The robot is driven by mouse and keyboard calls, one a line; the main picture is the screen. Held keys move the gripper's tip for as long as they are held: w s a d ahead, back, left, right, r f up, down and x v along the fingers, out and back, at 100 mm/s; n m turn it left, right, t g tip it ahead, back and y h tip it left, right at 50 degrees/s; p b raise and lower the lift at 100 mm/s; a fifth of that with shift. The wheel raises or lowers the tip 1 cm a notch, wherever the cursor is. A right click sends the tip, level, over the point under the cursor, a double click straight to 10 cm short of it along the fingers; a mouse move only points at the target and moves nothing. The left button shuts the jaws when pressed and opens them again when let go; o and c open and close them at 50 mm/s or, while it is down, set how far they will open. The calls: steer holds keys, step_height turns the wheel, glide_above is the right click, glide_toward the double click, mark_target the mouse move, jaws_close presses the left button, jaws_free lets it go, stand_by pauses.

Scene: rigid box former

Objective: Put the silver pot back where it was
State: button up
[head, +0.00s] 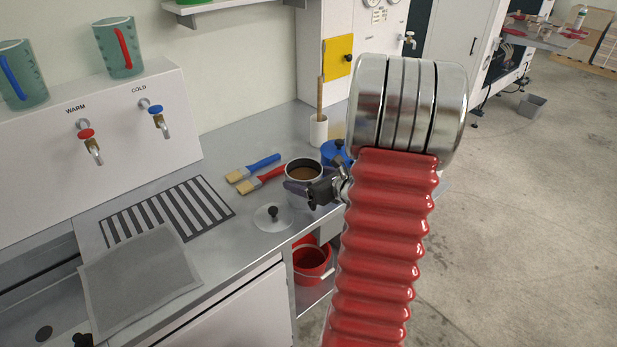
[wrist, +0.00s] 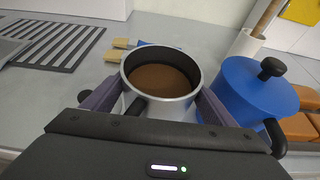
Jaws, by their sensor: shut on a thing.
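The silver pot (wrist: 161,106) is open at the top and holds brown liquid. In the wrist view my gripper (wrist: 155,108) has its two purple-grey fingers pressed on either side of the pot's wall, with the pot's dark handle pointing towards me. The pot looks upright. In the head view the pot (head: 303,172) and my gripper (head: 306,190) are near the counter's front edge, partly hidden by my arm. I cannot tell whether the pot's base touches the counter. A silver lid (head: 272,216) with a black knob lies on the counter to the left.
A blue lidded pot (wrist: 255,90) stands close on the right. Two brushes (head: 255,175) lie behind. A striped grid (head: 168,212) and a grey cloth-like sheet (head: 140,273) are to the left. A white holder (head: 318,131) stands behind. A red bucket (head: 311,262) sits below the counter.

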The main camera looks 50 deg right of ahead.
steer(key=o, duration=2)
steer(key=shift+o, duration=0.2)
steer(key=v, duration=1.2)
